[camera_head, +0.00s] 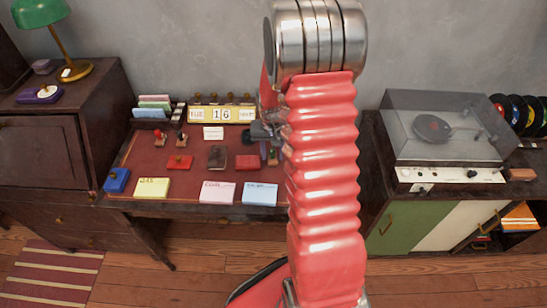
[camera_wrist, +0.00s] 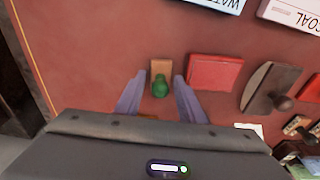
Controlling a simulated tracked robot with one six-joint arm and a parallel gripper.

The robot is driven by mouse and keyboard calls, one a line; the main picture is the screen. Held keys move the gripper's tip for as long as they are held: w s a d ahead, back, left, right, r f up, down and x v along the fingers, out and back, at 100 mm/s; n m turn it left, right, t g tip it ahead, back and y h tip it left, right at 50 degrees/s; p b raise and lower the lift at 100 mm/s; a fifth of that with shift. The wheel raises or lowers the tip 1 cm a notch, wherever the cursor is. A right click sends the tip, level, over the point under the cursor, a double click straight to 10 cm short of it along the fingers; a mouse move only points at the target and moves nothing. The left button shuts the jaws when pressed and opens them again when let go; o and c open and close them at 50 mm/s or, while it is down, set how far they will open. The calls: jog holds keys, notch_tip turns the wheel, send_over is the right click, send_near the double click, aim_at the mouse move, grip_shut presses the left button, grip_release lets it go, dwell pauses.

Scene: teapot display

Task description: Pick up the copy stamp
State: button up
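A small wooden stamp with a green knob (camera_wrist: 160,88) stands on the dark red desk top, and it also shows in the head view (camera_head: 272,158). No label on it is readable, so I cannot tell whether it is the copy stamp. My gripper (camera_wrist: 156,88) is open, with one grey finger on each side of this stamp in the wrist view. The fingers look apart from it; their height above the desk is unclear. In the head view my gripper (camera_head: 266,146) is over the right part of the desk, partly hidden by my red arm.
A red ink pad (camera_wrist: 214,72) lies beside the stamp, with a dark rocker blotter (camera_wrist: 270,88) beyond it. Other small stamps (camera_head: 160,139) stand at the back left. A date calendar (camera_head: 222,114) stands behind. Notes (camera_head: 217,192) line the front edge.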

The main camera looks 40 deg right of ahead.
aim_at(272, 149)
jog(key=c, duration=0.9)
jog(key=shift+o, duration=0.2)
notch_tip(272, 149, up, 10)
dwell(0.4)
dwell(0.4)
jog(key=o, duration=0.5)
jog(key=shift+c, duration=0.2)
jog(key=shift+w, duration=0.1)
jog(key=shift+c, duration=1.3)
